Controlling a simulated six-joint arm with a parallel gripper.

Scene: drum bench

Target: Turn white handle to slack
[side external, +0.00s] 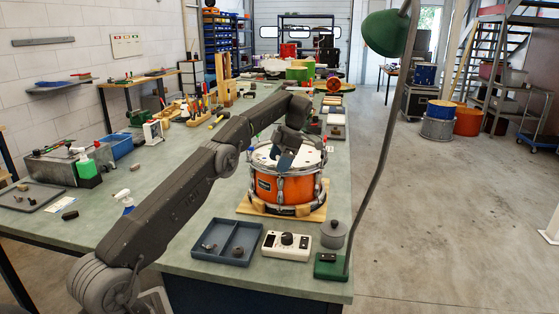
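An orange snare drum (286,190) with a pale head and metal hoops stands on a wooden board (252,208) near the front of the bench. My gripper (284,162) is over the drum head, pointing down. Its fingers look dark and small here, and I cannot tell whether they are open or shut, or whether they touch the drum. I cannot pick out a white handle on the drum; the far side of the drum is hidden.
In front of the drum are a blue-grey divided tray (225,240), a white box with a black knob (287,244) and a grey lidded pot (333,234). A green lamp (387,34) rises at the right edge. Bench space left of my arm is partly clear.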

